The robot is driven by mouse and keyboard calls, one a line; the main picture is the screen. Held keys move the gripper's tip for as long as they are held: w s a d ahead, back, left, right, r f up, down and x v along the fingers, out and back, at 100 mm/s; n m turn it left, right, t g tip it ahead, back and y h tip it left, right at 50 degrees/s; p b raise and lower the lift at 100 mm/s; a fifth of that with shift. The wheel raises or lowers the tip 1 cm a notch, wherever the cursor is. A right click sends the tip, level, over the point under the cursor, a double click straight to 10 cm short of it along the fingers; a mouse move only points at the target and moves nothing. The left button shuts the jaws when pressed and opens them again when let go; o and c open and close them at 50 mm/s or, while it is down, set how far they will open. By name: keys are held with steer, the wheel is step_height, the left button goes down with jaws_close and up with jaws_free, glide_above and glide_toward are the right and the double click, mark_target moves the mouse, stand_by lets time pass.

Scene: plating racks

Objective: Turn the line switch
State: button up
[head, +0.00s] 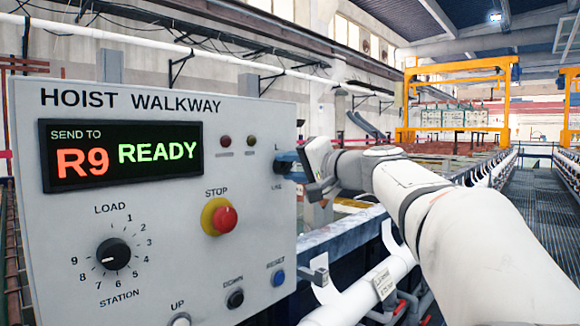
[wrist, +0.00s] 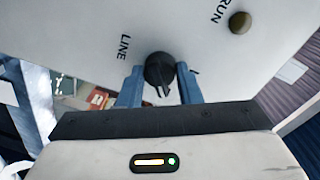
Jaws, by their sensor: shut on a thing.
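The line switch (wrist: 159,70) is a round black knob with a pointer handle, on the grey panel (wrist: 85,25) next to the word LINE in the wrist view. My gripper (wrist: 160,86) has its two blue fingers on either side of the knob and is shut on it. In the head view my gripper (head: 290,165) reaches in from the right to the panel's right edge. There it hides most of the switch and part of its lettering.
The panel also carries a display (head: 120,155) reading "SEND TO R9 READY", a red STOP button (head: 222,219), a STATION dial (head: 112,253), small lamps, and UP, DOWN and RESET buttons. A blue rail and white pipe (head: 370,285) run below my arm.

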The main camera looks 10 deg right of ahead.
steer(key=shift+r+m, duration=0.15)
steer(key=shift+m, duration=0.45)
steer(key=o, duration=0.8)
steer(key=shift+w+a, duration=0.15)
steer(key=shift+c, duration=0.2)
steer(key=shift+o, duration=1)
steer(key=v, duration=0.8)
